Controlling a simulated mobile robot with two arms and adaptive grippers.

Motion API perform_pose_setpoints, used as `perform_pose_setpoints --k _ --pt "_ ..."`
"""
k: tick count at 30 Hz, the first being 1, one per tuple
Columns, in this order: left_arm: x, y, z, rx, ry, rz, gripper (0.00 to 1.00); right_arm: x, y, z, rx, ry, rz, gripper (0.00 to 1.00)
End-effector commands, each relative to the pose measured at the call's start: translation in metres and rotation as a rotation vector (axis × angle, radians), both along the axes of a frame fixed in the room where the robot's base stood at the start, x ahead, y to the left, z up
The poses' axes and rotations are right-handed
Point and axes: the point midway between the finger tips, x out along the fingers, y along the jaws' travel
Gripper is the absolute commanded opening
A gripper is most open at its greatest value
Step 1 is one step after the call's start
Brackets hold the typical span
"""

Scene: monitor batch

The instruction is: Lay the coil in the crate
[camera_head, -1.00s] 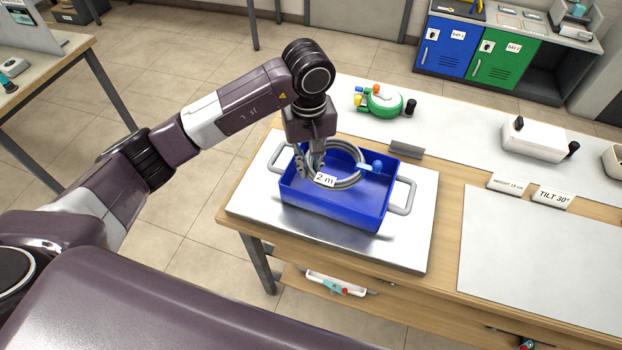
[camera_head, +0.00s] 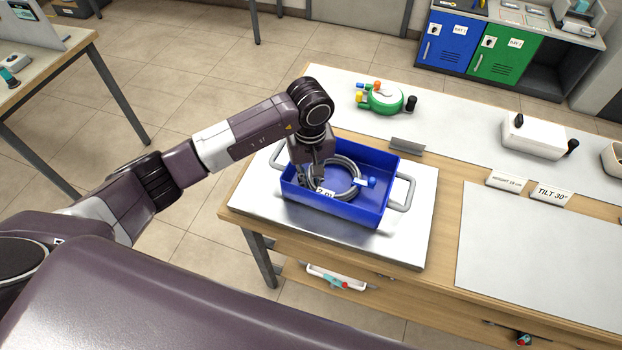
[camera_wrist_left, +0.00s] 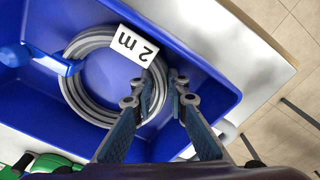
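My left gripper (camera_head: 313,186) reaches down into the crate at the coil's left edge. In the left wrist view the fingertips (camera_wrist_left: 162,80) stand either side of the bundle of the coil (camera_wrist_left: 76,97) with little gap, and look shut on it. My right gripper is not in view.
The crate stands on a pale board (camera_head: 408,245) on the wooden table. Its grey handles (camera_head: 402,192) stick out at both ends. A green round device (camera_head: 384,98), a grey bracket (camera_head: 407,145) and a white box (camera_head: 533,137) stand behind. The mat at right is clear.

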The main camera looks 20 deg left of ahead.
Motion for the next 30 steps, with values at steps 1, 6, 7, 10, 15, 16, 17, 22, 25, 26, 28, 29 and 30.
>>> perform_pose_setpoints --k 1,6,7,10,15,16,17,22,25,26,28,29,30 --pt "0.000 0.000 0.000 0.000 0.000 0.000 0.18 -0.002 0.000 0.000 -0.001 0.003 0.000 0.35" --pt "0.000 0.000 0.000 0.001 0.001 0.000 0.31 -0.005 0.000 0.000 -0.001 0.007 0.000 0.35" --pt "0.000 0.000 0.000 0.001 0.001 0.000 0.31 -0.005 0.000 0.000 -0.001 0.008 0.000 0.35" --pt "0.000 0.000 0.000 0.000 0.001 0.000 0.31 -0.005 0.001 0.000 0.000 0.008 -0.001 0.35" --pt "-0.001 0.000 0.003 0.000 0.001 0.000 0.31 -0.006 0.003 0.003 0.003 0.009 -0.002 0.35" --pt "-0.001 0.000 0.005 -0.001 0.002 0.001 0.31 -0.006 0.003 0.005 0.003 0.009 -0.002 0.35" --pt "0.000 0.000 0.006 -0.001 -0.001 0.000 0.31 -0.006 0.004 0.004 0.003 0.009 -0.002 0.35" --pt "0.002 0.000 0.035 0.000 -0.008 -0.001 0.31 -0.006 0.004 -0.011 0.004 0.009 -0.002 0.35" --pt "0.001 0.001 0.058 0.001 -0.008 0.000 0.31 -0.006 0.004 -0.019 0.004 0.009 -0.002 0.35" --pt "0.000 0.000 0.065 0.001 -0.007 -0.001 0.31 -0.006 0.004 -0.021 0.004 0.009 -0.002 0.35" --pt "0.000 0.000 0.080 0.001 -0.007 -0.001 0.31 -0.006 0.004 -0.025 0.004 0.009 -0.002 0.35" --pt "0.000 0.000 0.085 0.000 -0.006 0.000 0.31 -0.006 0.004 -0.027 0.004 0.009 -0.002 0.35" --pt "-0.001 0.000 0.093 0.001 -0.005 -0.001 0.31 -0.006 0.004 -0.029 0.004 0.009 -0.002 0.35"
